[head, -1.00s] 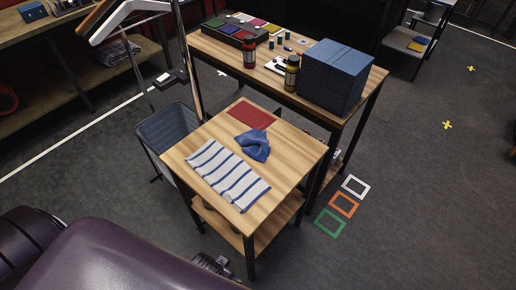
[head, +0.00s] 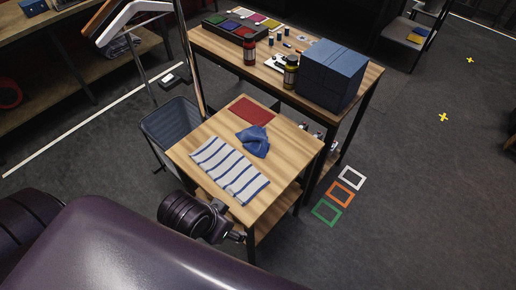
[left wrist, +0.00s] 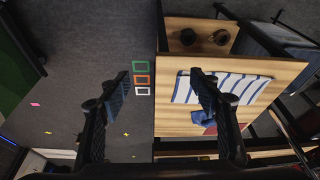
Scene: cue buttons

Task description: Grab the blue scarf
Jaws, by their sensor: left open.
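The blue scarf (head: 254,141) lies crumpled on the small wooden table (head: 281,160), between a striped cloth (head: 229,169) and a red flat sheet (head: 250,111). My left gripper (head: 239,236) is low beside the table's near edge, apart from the scarf. In the left wrist view, its two fingers (left wrist: 160,84) are spread with nothing between them. There the scarf (left wrist: 201,117) shows on the table, partly hidden behind the right-hand finger. My right gripper is not in view.
A taller table (head: 367,84) behind holds a blue box (head: 331,73), bottles and a colour tray. A grey bin (head: 170,122) and a rack pole stand left of the small table. White, orange and green squares mark the open floor at right.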

